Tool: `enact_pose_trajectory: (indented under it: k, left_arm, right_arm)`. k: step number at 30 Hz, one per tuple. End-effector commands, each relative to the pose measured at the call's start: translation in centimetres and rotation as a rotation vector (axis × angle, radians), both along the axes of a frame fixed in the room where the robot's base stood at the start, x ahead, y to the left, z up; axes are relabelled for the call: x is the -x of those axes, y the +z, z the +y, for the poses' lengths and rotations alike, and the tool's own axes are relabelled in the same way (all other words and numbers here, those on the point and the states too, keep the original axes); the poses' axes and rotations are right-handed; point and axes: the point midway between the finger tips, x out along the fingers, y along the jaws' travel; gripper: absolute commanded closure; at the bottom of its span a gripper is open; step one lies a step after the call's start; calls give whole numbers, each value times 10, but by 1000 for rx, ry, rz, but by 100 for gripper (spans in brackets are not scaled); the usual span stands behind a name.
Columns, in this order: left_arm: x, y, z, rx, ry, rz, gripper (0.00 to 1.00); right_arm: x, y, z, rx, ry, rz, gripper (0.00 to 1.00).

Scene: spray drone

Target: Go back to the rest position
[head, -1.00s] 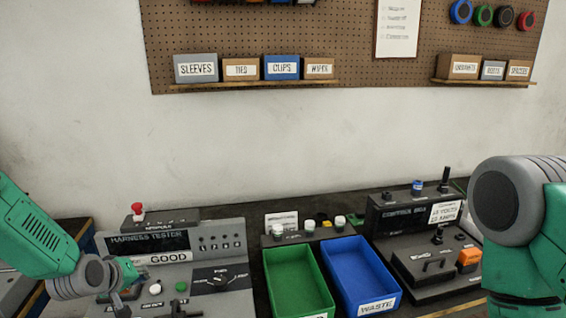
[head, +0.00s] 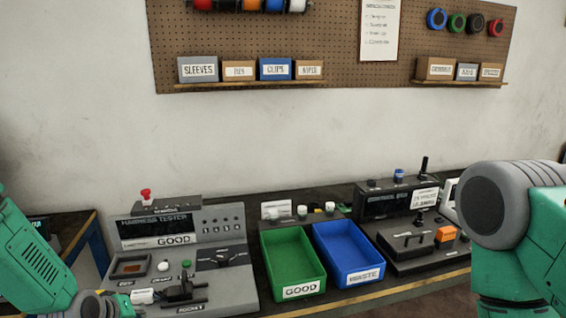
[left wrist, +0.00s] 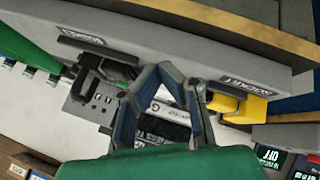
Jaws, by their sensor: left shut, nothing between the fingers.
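My left gripper (left wrist: 172,78) shows in the left wrist view, shut and empty, with its dark fingers over part of a grey panel. In the head view my left arm hangs at the lower left, and its wrist end sits by the front left corner of the harness tester (head: 170,225). Little of the left gripper shows there, low at the frame's edge. My right arm stands at the right edge of the head view; its gripper is out of view.
The bench holds a green GOOD bin (head: 300,291), a blue WASTE bin (head: 365,277) and a control box (head: 392,203). A pegboard (head: 335,55) with labelled boxes hangs on the wall above. The space between bench and pegboard is clear.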

Motion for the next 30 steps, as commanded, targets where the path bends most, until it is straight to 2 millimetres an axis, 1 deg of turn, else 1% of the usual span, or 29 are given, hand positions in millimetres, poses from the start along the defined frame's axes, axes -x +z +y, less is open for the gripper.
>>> enact_pose_trajectory:
  k: [1, 5, 8, 11, 12, 14, 15, 17, 18, 21, 24, 27, 30]
  left_arm:
    - [13, -16, -6, -11, -19, 24, 100]
    - [45, -48, -20, -44, -76, 80, 100]
    - [78, -80, -32, -77, -133, 141, 100]
    - [125, -120, -45, -121, -211, 225, 100]
    - [149, -137, -50, -143, -252, 265, 100]
    - [187, -162, -57, -177, -315, 328, 100]
    - [212, -176, -60, -200, -358, 368, 100]
    - [247, -193, -62, -231, -419, 425, 100]
    - [268, -201, -63, -250, -456, 459, 100]
    - [311, -215, -61, -288, -533, 529, 100]
    - [336, -220, -60, -312, -582, 570, 100]
    - [346, -220, -59, -321, -603, 589, 100]
    - [347, -219, -59, -322, -605, 590, 100]
  right_arm:
    - [0, -8, 0, 0, 0, 0, 100]
    - [1, -22, 0, 0, 0, 1, 100]
    - [1, -36, 0, 0, 0, 1, 100]
    - [1, -55, 0, 0, 0, 1, 100]
    - [1, -65, 0, 0, 0, 1, 100]
    - [1, -80, 0, 0, 0, 1, 100]
    - [1, -89, 0, 0, 0, 1, 100]
    - [2, -101, 0, 0, 0, 2, 100]
    - [2, -108, 0, 0, 0, 2, 100]
    - [2, -122, 0, 0, 0, 1, 100]
    - [2, -129, 0, 0, 0, 1, 100]
    - [2, -130, 0, 0, 0, 1, 100]
    - [2, -129, 0, 0, 0, 1, 100]
